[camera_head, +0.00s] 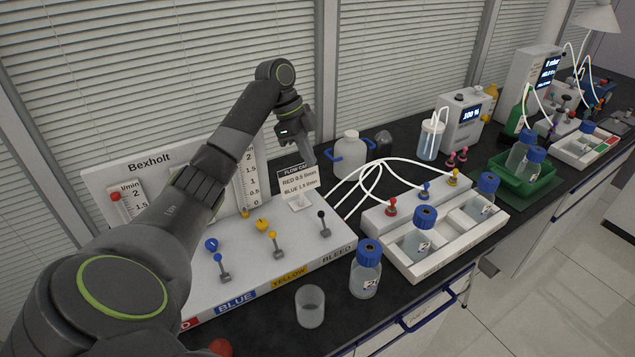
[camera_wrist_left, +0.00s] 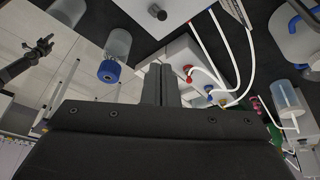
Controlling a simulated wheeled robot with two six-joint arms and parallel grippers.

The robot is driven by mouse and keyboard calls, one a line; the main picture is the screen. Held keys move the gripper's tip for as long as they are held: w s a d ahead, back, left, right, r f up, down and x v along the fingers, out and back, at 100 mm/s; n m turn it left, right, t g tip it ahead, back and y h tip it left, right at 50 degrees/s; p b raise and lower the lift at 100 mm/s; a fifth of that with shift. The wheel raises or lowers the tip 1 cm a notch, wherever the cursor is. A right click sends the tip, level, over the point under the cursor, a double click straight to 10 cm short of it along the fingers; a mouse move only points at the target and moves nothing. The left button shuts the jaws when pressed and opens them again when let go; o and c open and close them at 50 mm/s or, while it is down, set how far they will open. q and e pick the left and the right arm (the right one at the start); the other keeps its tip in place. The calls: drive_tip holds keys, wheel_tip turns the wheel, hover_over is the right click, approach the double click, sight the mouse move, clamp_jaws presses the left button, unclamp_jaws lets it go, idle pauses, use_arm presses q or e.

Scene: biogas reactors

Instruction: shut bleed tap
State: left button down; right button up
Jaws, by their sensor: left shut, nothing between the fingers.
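The bleed tap (camera_head: 323,223) is a small lever with a black knob near the right end of the white Bexholt panel, behind the BLEED label (camera_head: 338,254). Its lever stands up and leans slightly back. A dark knob on a white surface at the top of the left wrist view (camera_wrist_left: 157,12) looks like the same tap. My left gripper (camera_head: 308,158) is shut and empty, above and behind the tap and apart from it. Its closed fingers also show in the left wrist view (camera_wrist_left: 160,82). A dark shape in that view looks like my right gripper (camera_wrist_left: 38,48); its jaws are unclear.
Blue (camera_head: 221,268) and yellow (camera_head: 276,245) levers stand left of the tap. A flow card (camera_head: 298,184) stands behind it. A glass beaker (camera_head: 310,306) and a blue-capped bottle (camera_head: 366,270) stand in front.

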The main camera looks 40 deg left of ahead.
use_arm(q)
drive_tip(key=shift+p+v, duration=0.65)
drive_tip(key=shift+v, duration=1.1)
drive_tip(key=shift+d+f, duration=0.1)
drive_tip(key=shift+f, duration=0.05)
